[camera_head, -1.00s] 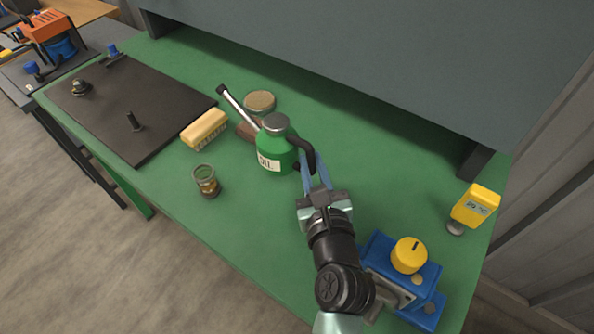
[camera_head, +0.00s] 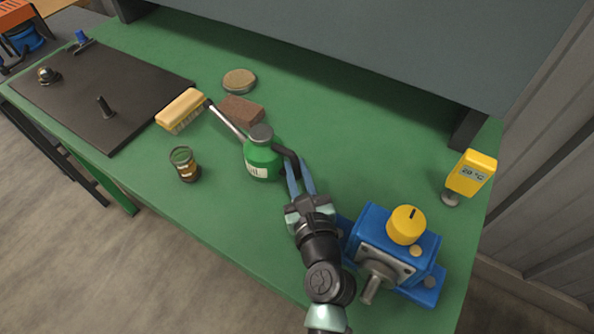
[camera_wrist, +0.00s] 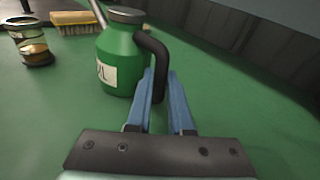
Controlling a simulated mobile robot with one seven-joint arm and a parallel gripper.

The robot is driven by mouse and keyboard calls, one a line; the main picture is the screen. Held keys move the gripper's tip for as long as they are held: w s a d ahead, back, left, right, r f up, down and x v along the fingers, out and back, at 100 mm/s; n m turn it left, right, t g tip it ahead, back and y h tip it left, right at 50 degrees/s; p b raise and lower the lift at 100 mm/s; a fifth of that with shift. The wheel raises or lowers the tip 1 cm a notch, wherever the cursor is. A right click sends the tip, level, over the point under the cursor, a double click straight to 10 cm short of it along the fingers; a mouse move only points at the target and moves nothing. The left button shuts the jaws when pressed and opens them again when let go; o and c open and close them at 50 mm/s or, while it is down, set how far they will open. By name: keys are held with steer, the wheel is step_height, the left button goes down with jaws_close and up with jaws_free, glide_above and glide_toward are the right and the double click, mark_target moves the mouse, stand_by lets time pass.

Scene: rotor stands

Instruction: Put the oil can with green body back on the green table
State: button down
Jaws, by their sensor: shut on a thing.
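The oil can (camera_head: 262,160) has a green body, a grey cap, a white label, a long thin spout pointing up and left, and a black handle. It is upright at the middle of the green table (camera_head: 330,130). My gripper (camera_head: 297,172) is at its right side, with blue fingers shut on the black handle. In the wrist view the can (camera_wrist: 120,62) stands left of my fingers (camera_wrist: 160,90), and its base appears at or very near the green surface. I cannot tell for certain whether it touches.
A glass jar (camera_head: 184,163), brush (camera_head: 181,110), brown block (camera_head: 241,111) and round tin (camera_head: 239,81) are left of and behind the can. A blue device with a yellow knob (camera_head: 406,225) is right of my arm. A yellow thermometer (camera_head: 471,173) stands far right.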

steer(key=c, duration=1.2)
jaws_free()
steer(key=shift+f, duration=0.1)
steer(key=shift+c, duration=0.2)
steer(key=o, duration=0.4)
